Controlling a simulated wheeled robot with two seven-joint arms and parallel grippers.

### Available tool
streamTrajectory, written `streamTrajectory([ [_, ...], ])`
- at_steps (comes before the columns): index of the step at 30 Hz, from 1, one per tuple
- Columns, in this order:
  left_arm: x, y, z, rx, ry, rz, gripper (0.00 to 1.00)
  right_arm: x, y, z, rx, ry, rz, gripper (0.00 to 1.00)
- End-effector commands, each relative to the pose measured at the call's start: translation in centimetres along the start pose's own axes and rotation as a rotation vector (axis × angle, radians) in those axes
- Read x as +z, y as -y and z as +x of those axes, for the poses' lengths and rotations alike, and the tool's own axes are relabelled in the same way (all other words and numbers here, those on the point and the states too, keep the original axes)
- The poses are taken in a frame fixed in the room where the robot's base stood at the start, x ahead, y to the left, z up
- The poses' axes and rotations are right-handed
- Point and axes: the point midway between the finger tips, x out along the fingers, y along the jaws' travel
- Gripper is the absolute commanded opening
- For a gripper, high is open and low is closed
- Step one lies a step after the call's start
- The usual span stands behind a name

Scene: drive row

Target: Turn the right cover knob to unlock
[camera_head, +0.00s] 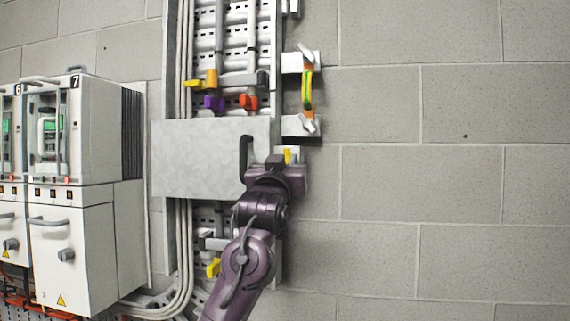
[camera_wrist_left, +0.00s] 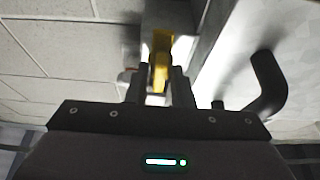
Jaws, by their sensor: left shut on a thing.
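The cover is a pale grey flat plate (camera_head: 200,150) on the wall rack, with a dark bar handle (camera_head: 243,160) near its right side. The right cover knob (camera_head: 290,153) is yellow and sits at the plate's right edge, partly hidden by my gripper. My left gripper (camera_head: 283,164) reaches up from below and is at the knob. In the left wrist view the fingers (camera_wrist_left: 158,88) are shut on the yellow knob (camera_wrist_left: 161,55). The plate (camera_wrist_left: 226,50) and its handle (camera_wrist_left: 269,85) are to the right there. My right gripper is out of view.
Above the plate are a purple knob (camera_head: 214,103), an orange-red knob (camera_head: 249,102) and a yellow lever (camera_head: 196,84). White cabinets (camera_head: 80,230) stand at left. The block wall (camera_head: 450,180) at right is bare.

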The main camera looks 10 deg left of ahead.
Motion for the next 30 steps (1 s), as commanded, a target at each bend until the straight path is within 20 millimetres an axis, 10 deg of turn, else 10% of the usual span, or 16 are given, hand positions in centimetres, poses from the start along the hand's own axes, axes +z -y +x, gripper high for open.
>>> streamTrajectory([
  [4, -0.4, 0.1, 0.0, -0.001, -0.008, -0.002, 0.34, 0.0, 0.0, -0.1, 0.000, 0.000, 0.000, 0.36],
  [14, -0.1, 0.0, -0.4, 0.000, -0.005, 0.000, 0.34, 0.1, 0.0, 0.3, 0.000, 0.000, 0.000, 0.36],
  [30, -0.1, 0.0, -7.6, 0.001, -0.006, 0.000, 0.34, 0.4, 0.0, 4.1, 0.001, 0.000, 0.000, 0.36],
])
